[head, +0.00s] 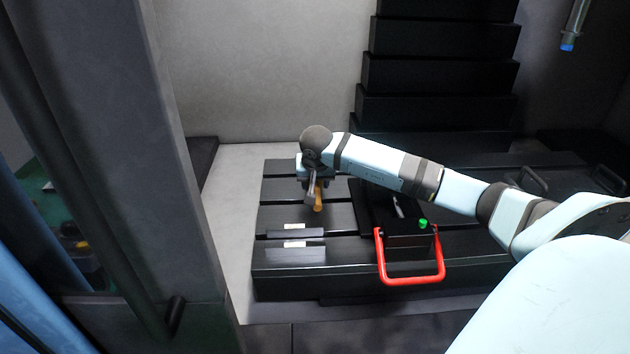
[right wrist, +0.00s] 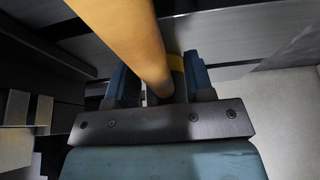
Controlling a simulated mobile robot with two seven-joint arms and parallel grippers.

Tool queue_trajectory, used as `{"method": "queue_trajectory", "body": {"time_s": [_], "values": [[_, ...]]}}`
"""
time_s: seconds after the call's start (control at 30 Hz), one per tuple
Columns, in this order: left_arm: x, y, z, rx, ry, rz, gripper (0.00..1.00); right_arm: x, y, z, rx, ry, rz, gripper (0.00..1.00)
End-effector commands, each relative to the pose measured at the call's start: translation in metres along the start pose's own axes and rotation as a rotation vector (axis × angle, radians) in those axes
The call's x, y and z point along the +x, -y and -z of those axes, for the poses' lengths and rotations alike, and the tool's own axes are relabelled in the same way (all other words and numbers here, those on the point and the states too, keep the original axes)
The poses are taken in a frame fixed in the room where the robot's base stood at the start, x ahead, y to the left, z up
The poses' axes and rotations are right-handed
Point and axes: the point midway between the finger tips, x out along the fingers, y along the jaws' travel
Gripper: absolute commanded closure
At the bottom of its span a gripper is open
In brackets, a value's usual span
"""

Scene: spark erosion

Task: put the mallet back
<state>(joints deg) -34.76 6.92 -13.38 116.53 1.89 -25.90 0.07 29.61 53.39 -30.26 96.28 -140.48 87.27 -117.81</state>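The mallet shows by its orange-brown handle (head: 318,198) below my right gripper, over the dark slotted table. My right gripper (head: 314,182) hangs above the table's far left part. In the right wrist view the handle (right wrist: 133,40) runs from the top left down between the two blue fingers of the right gripper (right wrist: 162,82), which appear shut on it. The finger contact and the mallet's head are not clear in either view. My left gripper is out of view.
The dark slotted table (head: 285,262) carries small metal blocks (head: 290,232) at the left. A black box with a green knob (head: 423,224) and a red handle (head: 412,281) stands to the right. A grey pillar (head: 125,130) is on the left; black stepped covers (head: 440,75) rise behind.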

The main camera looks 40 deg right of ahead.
Motion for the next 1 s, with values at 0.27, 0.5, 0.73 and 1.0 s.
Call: {"method": "queue_trajectory", "body": {"time_s": [0.27,0.5,0.73,1.0], "values": [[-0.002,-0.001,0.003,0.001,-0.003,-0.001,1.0,-0.008,0.0,0.002,0.0,-0.002,0.002,0.52],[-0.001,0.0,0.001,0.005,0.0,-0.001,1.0,-0.054,0.0,0.003,0.0,-0.005,0.003,0.52],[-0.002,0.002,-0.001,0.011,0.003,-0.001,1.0,-0.1,0.0,0.002,0.0,-0.004,0.001,0.52],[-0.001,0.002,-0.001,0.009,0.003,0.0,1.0,-0.122,0.0,0.001,0.001,0.0,0.0,0.52]]}}
